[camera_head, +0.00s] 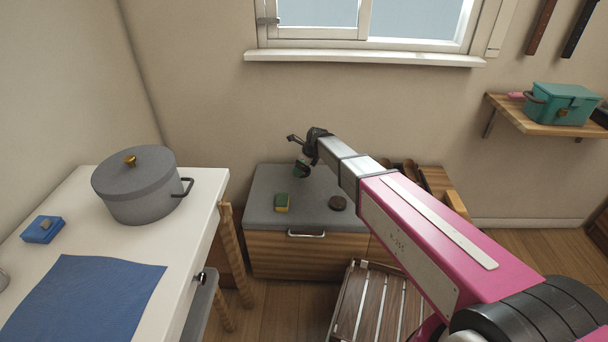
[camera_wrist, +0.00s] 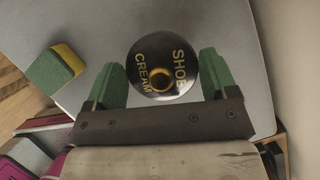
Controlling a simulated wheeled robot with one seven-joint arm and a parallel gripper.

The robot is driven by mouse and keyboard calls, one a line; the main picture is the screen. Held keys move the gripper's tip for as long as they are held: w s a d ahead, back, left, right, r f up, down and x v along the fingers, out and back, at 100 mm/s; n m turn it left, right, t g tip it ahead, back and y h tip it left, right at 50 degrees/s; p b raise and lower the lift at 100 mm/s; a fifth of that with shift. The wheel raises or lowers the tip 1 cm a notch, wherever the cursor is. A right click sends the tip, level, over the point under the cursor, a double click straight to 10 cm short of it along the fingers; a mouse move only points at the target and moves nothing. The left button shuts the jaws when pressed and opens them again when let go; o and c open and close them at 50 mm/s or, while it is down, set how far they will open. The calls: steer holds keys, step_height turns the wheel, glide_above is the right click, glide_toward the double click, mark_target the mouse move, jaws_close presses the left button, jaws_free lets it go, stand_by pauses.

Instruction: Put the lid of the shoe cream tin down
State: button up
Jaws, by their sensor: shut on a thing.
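The lid (camera_wrist: 178,58) of the shoe cream tin is a dark disc with gold lettering "SHOE CREAM" and a gold ring. It sits between the green fingers of my gripper (camera_wrist: 160,70), which is shut on it. In the head view my gripper (camera_head: 302,168) is over the grey top of a low cabinet (camera_head: 262,184); the lid is too small to make out clearly there. I cannot tell how high the lid is above the surface.
A green and yellow sponge (camera_head: 281,202) lies on the grey top; it also shows in the wrist view (camera_wrist: 54,70). A white counter (camera_head: 190,215) with a grey pot (camera_head: 140,195) stands at left. The grey top has free room.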

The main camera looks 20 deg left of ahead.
mark_target(302, 178)
steer(key=shift+w+f, duration=0.65)
steer(key=shift+w, duration=0.35)
steer(key=shift+d+f, duration=0.1)
steer(key=shift+f, duration=1.85)
steer(key=shift+f, duration=0.35)
